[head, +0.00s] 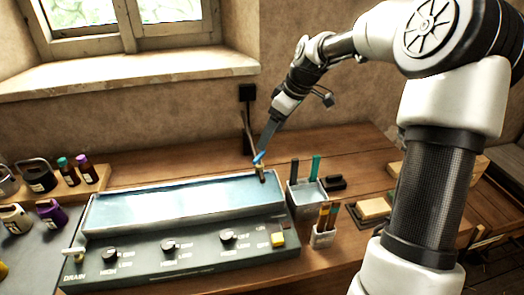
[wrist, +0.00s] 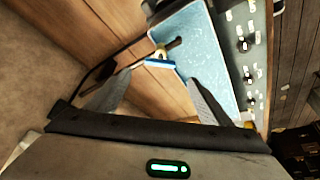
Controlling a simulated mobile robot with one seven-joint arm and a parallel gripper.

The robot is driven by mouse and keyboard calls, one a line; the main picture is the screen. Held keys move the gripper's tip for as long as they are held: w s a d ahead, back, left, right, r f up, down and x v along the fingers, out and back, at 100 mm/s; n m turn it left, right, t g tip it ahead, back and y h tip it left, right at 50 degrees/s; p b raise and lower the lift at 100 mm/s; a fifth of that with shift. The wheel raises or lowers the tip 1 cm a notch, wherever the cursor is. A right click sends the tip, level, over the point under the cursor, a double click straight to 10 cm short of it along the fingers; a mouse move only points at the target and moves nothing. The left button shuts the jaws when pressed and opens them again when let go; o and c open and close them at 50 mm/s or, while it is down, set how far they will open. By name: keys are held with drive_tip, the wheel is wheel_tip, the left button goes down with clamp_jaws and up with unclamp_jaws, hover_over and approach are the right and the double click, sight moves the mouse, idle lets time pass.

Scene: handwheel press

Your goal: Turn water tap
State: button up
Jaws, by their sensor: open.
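The water tap is a thin dark pipe at the back right corner of a water basin (head: 170,228), with a blue handle (head: 259,157) near its top. In the wrist view the blue handle (wrist: 160,63) lies ahead of and between the spread fingers, beside a brass-coloured fitting (wrist: 160,52). My gripper (head: 262,145) reaches down from the upper right over the tap. In the wrist view my gripper (wrist: 150,95) is open, with nothing between its fingers. I cannot tell from the head view whether a finger touches the handle.
A control panel with black knobs (head: 169,246) and a yellow switch (head: 278,240) fronts the basin. Cups with brushes (head: 306,193) stand to its right. Bottles (head: 87,168) and dark cans stand at the left. A window ledge (head: 130,75) runs behind.

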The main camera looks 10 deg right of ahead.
sight(259, 155)
drive_tip(key=x, duration=0.9)
drive_tip(key=c, duration=1)
drive_tip(key=shift+c, duration=0.2)
drive_tip(key=m+b, duration=0.1)
drive_tip(key=m, duration=0.1)
drive_tip(key=m+t+h+b, duration=0.1)
drive_tip(key=m+b, duration=0.1)
drive_tip(key=shift+s+a+f+b, duration=0.1)
drive_tip(key=shift+a+b, duration=0.15)
drive_tip(key=shift+b, duration=0.05)
drive_tip(key=m+h+b, duration=0.1)
drive_tip(key=m, duration=0.2)
drive_tip(key=m+h+b, duration=0.1)
drive_tip(key=m, duration=0.1)
drive_tip(key=shift+a+m+t+b, duration=0.2)
drive_tip(key=shift+m+t+b, duration=0.1)
drive_tip(key=shift+m+b, duration=0.1)
drive_tip(key=o, duration=1)
drive_tip(key=shift+s, duration=0.1)
